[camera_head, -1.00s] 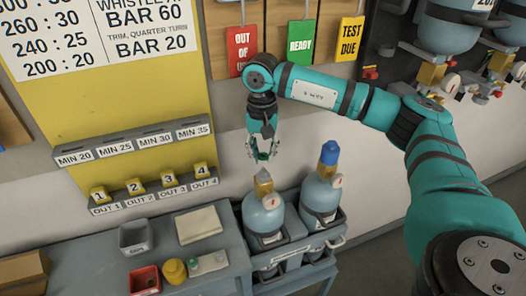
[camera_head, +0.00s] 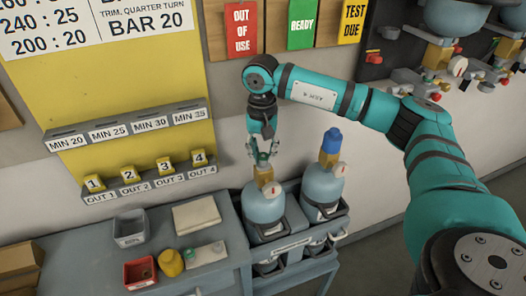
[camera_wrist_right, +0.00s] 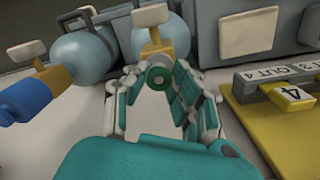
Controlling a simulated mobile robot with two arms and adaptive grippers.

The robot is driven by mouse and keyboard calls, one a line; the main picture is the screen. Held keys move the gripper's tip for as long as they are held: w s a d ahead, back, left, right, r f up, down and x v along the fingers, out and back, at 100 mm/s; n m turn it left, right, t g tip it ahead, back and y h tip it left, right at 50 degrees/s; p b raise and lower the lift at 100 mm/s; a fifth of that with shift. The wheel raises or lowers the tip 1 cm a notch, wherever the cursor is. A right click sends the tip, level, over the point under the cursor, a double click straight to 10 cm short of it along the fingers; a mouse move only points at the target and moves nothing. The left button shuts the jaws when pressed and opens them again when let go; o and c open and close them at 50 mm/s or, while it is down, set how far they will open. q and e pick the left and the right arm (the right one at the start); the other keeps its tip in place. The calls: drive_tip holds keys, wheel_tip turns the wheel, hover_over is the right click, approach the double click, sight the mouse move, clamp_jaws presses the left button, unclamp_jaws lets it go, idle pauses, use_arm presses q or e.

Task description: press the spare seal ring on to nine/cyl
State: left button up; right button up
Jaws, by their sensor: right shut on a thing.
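My right gripper (camera_head: 263,158) hangs just above the brass valve (camera_head: 264,176) of the left cylinder (camera_head: 264,206), which stands upright without a cap. In the right wrist view, the gripper (camera_wrist_right: 160,90) is shut on a small green seal ring (camera_wrist_right: 159,76). The ring appears in front of the brass valve (camera_wrist_right: 153,42); whether they touch cannot be told. The ring is too small to make out in the head view. No label reading nine is legible. My left gripper is not in view.
A second cylinder (camera_head: 322,186) with a blue cap (camera_head: 331,141) stands close to the right in the same cart (camera_head: 292,246). The grey bench (camera_head: 222,262) at left holds a grey bin (camera_head: 129,228), a red bin (camera_head: 139,273) and a yellow pot (camera_head: 170,263). Numbered yellow blocks sit on the wall rack (camera_head: 150,183).

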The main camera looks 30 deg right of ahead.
idle(0.5)
drive_tip(key=o, duration=0.7)
wheel_tip(320, 180, up, 7)
drive_tip(key=shift+r, duration=0.2)
